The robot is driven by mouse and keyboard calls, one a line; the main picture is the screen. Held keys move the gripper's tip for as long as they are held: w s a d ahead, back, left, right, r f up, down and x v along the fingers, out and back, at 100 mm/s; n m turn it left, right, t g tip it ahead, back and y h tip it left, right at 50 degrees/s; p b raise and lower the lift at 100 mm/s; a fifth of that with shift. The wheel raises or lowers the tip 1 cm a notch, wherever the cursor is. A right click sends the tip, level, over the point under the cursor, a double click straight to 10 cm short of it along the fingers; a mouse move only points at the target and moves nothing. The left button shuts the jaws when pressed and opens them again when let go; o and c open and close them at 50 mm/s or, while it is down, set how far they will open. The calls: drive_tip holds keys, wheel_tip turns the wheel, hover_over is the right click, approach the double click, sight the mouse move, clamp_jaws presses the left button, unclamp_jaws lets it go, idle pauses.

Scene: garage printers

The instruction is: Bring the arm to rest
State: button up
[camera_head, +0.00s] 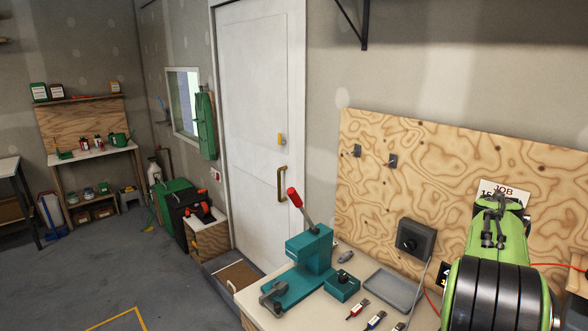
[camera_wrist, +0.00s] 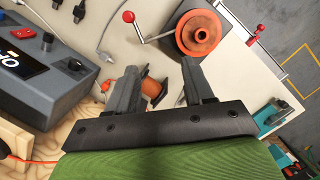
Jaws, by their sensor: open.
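My gripper (camera_wrist: 160,80) shows in the wrist view with its two dark fingers spread apart and nothing clasped between them. It hangs over a pale workbench top (camera_wrist: 235,95). A small orange spool-like part (camera_wrist: 150,88) lies beyond the left finger and is partly hidden by it. In the head view my green and black arm rises at the right, in front of the plywood board; I cannot make out the fingers there.
A teal press (camera_head: 302,267) with a red-knobbed lever, a grey tray (camera_head: 390,289) and several small tools stand on the bench. An orange wheel with a crank (camera_wrist: 198,32) and a dark grey box (camera_wrist: 45,75) are near my gripper. Open floor (camera_head: 90,275) lies at the left.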

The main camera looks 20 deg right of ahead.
drive_tip(key=a+r+n+t+h+b, duration=0.1)
drive_tip(key=a+r+t, duration=0.2)
drive_tip(key=a, duration=0.9)
drive_tip(key=s+a+f+t, duration=0.1)
drive_tip(key=s+a, duration=0.2)
drive_tip(key=a, duration=0.3)
drive_tip(key=s+a+f+n+t+b, duration=0.1)
drive_tip(key=s+a+f+t, duration=0.1)
drive_tip(key=a, duration=0.4)
drive_tip(key=s+a+f+n+t+b, duration=0.1)
drive_tip(key=s+a+f+t, duration=0.1)
drive_tip(key=s+a, duration=0.2)
drive_tip(key=a, duration=0.3)
drive_tip(key=shift+s+y, duration=0.25)
drive_tip(key=shift+y, duration=0.05)
